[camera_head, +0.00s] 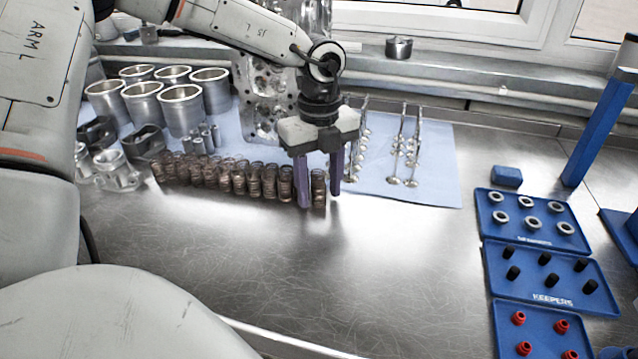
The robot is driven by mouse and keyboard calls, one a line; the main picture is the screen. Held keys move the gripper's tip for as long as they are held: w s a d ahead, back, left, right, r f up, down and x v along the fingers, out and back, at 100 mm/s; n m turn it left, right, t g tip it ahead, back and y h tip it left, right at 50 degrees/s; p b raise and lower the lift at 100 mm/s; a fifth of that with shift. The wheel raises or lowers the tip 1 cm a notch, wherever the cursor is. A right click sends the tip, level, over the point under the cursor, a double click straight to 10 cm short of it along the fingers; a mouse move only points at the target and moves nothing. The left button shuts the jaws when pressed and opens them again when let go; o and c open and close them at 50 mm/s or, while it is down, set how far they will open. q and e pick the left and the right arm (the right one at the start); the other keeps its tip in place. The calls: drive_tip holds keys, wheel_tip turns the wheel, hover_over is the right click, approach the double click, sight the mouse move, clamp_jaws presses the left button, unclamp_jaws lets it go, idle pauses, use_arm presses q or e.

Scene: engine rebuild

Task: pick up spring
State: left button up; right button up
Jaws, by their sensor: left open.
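A row of brown coil springs (239,182) stands on the metal bench, running from the left to the middle. The spring at the right end (318,188) stands upright between the purple fingers of my left gripper (319,196). The left gripper points down, its fingers open on either side of that spring. One finger covers the gap between this spring and the neighbouring one. Whether a finger touches the spring is hard to tell. My right gripper is not in view.
Behind the row are metal cylinder liners (181,110), an engine block part (268,100) and valves (397,150) on a blue cloth (440,165). Blue trays of retainers (500,216), keepers (553,280) and red seals (523,348) lie at the right. The front middle of the bench is clear.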

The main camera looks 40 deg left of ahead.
use_arm(q)
clamp_jaws()
drive_tip(key=shift+r, duration=0.15)
